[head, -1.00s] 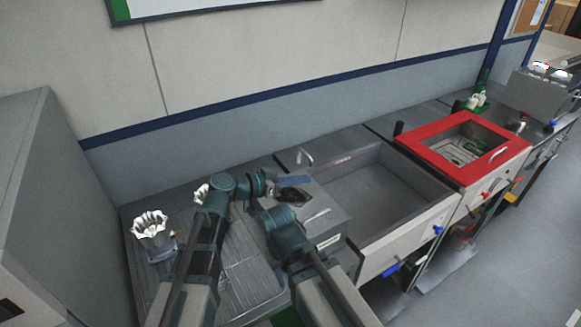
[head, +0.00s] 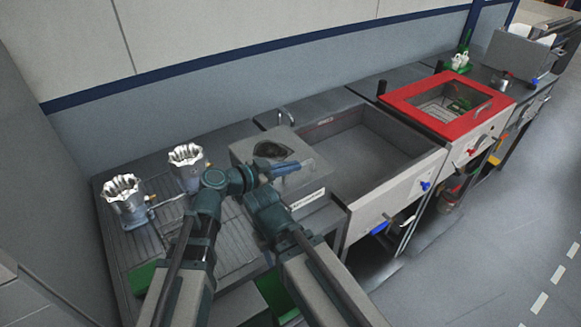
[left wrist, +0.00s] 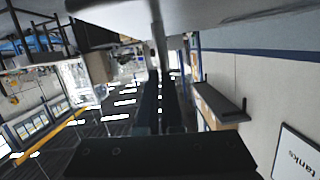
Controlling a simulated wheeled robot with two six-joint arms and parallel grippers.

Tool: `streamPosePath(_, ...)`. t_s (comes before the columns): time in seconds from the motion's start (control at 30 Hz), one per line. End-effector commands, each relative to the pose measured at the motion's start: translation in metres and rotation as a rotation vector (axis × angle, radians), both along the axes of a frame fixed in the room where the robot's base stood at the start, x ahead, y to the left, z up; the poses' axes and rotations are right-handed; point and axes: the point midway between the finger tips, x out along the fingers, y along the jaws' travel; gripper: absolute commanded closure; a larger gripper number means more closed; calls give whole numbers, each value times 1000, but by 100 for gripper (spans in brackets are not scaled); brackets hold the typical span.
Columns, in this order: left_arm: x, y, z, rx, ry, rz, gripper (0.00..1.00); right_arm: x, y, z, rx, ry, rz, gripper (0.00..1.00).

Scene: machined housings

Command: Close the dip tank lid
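A red-framed lid (head: 400,103) with a clear window and a handle lies flat over a tank right of centre in the head view. Left of it is an open, empty grey basin (head: 350,147). I cannot tell which of these is the dip tank. My left gripper (head: 276,168) is in front of the grey box (head: 312,181) with a dark opening, left of the basin and well short of the red lid. Whether its fingers are open or shut does not show clearly. My right arm is folded beside it; its gripper cannot be made out.
Two fluted metal housings (head: 122,192) (head: 187,160) stand on the ribbed drain board at left. A green bottle (head: 460,61) and a grey machine (head: 518,57) stand beyond the red lid. A wall runs behind the bench. Floor (head: 500,210) at right is clear.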

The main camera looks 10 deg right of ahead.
Motion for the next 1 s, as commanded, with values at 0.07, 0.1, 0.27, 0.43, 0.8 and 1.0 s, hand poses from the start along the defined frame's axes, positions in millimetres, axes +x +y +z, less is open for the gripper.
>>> streamPosePath(0.07, -1, 0, -2, 8, -1, -1, 100, 0, 0, -1, 0, 0, 0, 55)
streamPosePath(0.1, -1, 1, -2, 8, -1, -1, 100, 0, 0, -1, 0, 0, 0, 55)
streamPosePath(0.27, -1, 1, -3, 10, 0, -2, 100, 0, 0, -1, 0, 0, 0, 55)
streamPosePath(0.43, -3, 6, -1, 11, -1, 0, 100, 0, 0, 1, 0, 0, 0, 55)
streamPosePath(0.8, -26, 54, 16, 3, 0, 2, 100, 0, 0, 17, 0, 0, 0, 55)
streamPosePath(1.0, -31, 66, 19, 1, -1, 1, 100, 0, 0, 19, 0, 0, 0, 55)
